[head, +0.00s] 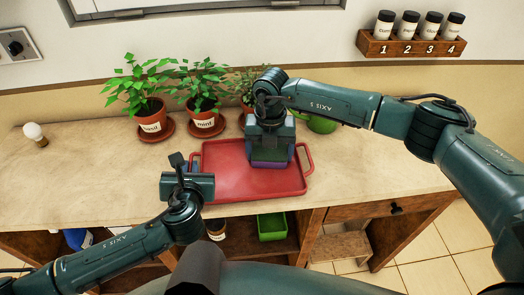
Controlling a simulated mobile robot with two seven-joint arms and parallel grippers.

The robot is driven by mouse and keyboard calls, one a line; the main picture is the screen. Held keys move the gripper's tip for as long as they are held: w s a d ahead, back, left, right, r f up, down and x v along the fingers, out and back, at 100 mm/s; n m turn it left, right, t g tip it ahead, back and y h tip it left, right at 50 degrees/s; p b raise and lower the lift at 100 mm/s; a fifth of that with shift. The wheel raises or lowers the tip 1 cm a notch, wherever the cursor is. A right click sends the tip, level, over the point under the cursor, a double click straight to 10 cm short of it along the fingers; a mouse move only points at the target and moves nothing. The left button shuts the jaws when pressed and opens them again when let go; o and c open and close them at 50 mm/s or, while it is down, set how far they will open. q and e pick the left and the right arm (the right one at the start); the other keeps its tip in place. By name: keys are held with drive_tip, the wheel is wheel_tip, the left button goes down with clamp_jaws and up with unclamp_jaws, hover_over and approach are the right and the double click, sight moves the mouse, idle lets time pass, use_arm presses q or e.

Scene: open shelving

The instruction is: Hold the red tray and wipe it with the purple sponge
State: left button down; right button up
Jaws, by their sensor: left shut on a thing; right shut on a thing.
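The red tray (228,178) lies flat on the wooden worktop near its front edge, with a handle at each end. My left gripper (192,180) is at the tray's left end and is shut on it there; the gripper body hides the left handle. My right gripper (270,148) is above the right half of the tray, pointing down, shut on the purple sponge (270,165). Only a purple strip of the sponge shows beneath the fingers. It is at the tray's surface; whether it touches cannot be told.
Potted herbs, basil (152,120) and mint (204,118), stand behind the tray, with another plant and a green pot (322,124) partly behind my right arm. A green bin (272,226) sits on the shelf below.

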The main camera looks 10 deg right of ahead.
sight(257, 152)
drive_tip(key=a, duration=0.3)
drive_tip(key=shift+w+f, duration=0.1)
drive_tip(key=shift+a, duration=0.75)
drive_tip(key=shift+w+a, duration=0.1)
drive_tip(key=shift+a, duration=0.7)
drive_tip(key=shift+w+a, duration=0.1)
drive_tip(key=shift+a, duration=0.65)
drive_tip(key=shift+w+a, duration=0.1)
drive_tip(key=shift+a, duration=1)
drive_tip(key=shift+a+r, duration=0.15)
drive_tip(key=shift+r, duration=0.15)
wheel_tip(257, 152, up, 8)
drive_tip(key=shift+f, duration=0.15)
use_arm(q)
drive_tip(key=c, duration=1.5)
unclamp_jaws()
